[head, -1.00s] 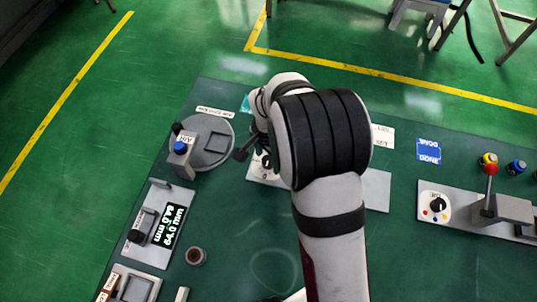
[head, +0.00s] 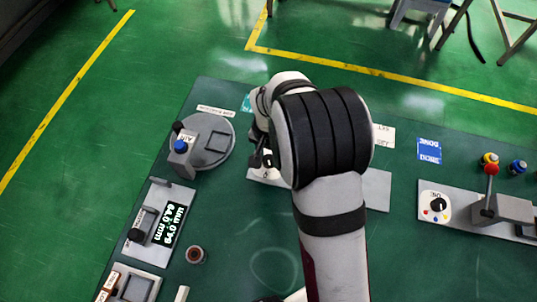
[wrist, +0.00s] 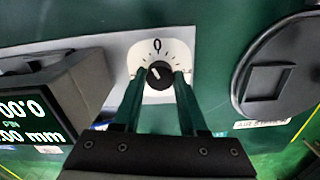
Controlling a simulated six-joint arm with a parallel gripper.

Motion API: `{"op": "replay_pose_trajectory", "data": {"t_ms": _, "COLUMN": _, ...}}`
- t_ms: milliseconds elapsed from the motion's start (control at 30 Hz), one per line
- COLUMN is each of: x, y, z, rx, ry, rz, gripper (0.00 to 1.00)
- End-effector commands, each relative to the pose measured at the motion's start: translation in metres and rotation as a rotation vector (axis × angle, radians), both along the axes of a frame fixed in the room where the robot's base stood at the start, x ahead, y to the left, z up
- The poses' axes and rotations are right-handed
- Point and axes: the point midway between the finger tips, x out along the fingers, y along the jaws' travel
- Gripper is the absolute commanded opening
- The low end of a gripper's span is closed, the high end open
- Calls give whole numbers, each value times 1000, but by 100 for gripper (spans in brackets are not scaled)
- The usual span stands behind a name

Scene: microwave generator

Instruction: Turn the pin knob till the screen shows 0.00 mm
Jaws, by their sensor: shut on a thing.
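The pin knob (wrist: 159,75) is a small black knob on a white dial plate with tick marks and a 0 at its top. Its white pointer line leans up and to the left of the 0. My gripper (wrist: 158,78) is shut on the knob, one dark green finger on each side. The screen (wrist: 33,118) stands left of the dial in the wrist view. In the head view my arm hides the screen and most of the knob.
A dial plate (head: 436,208) and a red-ball lever (head: 491,169) stand at the right.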

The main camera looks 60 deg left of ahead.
Motion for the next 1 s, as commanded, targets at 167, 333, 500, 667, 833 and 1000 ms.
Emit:
{"op": "replay_pose_trajectory", "data": {"t_ms": 167, "x": 1, "y": 1, "z": 0, "rx": 3, "ry": -2, "rz": 3, "gripper": 0}}
{"op": "replay_pose_trajectory", "data": {"t_ms": 333, "x": 1, "y": 1, "z": 0, "rx": 3, "ry": -2, "rz": 2, "gripper": 60}}
{"op": "replay_pose_trajectory", "data": {"t_ms": 500, "x": 0, "y": 1, "z": 0, "rx": 2, "ry": -1, "rz": 1, "gripper": 72}}
{"op": "replay_pose_trajectory", "data": {"t_ms": 667, "x": 0, "y": 0, "z": 0, "rx": 2, "ry": -1, "rz": 0, "gripper": 72}}
{"op": "replay_pose_trajectory", "data": {"t_ms": 833, "x": 1, "y": 1, "z": 20, "rx": 5, "ry": -2, "rz": 0, "gripper": 72}}
{"op": "replay_pose_trajectory", "data": {"t_ms": 1000, "x": 1, "y": 1, "z": 72, "rx": 7, "ry": -3, "rz": 0, "gripper": 72}}
